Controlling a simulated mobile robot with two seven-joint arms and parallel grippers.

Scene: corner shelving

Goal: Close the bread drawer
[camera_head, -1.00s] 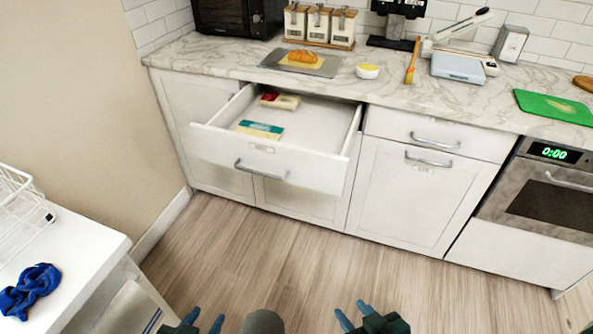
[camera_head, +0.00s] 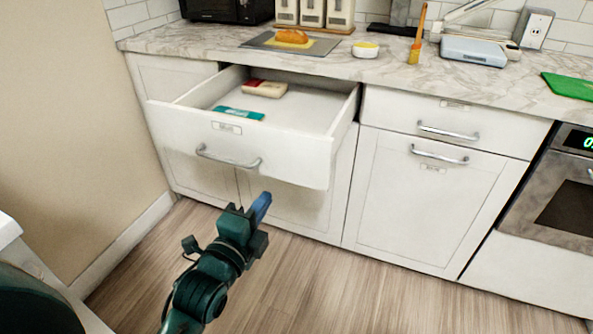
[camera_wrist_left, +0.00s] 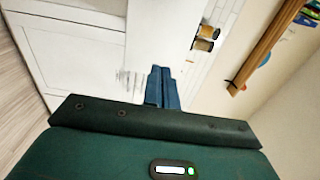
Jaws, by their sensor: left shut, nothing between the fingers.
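The bread drawer (camera_head: 290,156) is pulled out from under the counter at the left, with a metal bar handle (camera_head: 228,160) and a small label on its white front. Two packages lie inside it: a teal and white one (camera_head: 238,114) near the front and a red and cream one (camera_head: 264,88) further back. My right gripper is out of view.
Right of the open drawer are a closed drawer (camera_head: 445,122) and a cabinet door (camera_head: 425,195), then an oven (camera_head: 570,205). The marble counter (camera_head: 400,87) holds a cutting board with a croissant (camera_head: 295,37). The wooden floor (camera_head: 330,280) is clear.

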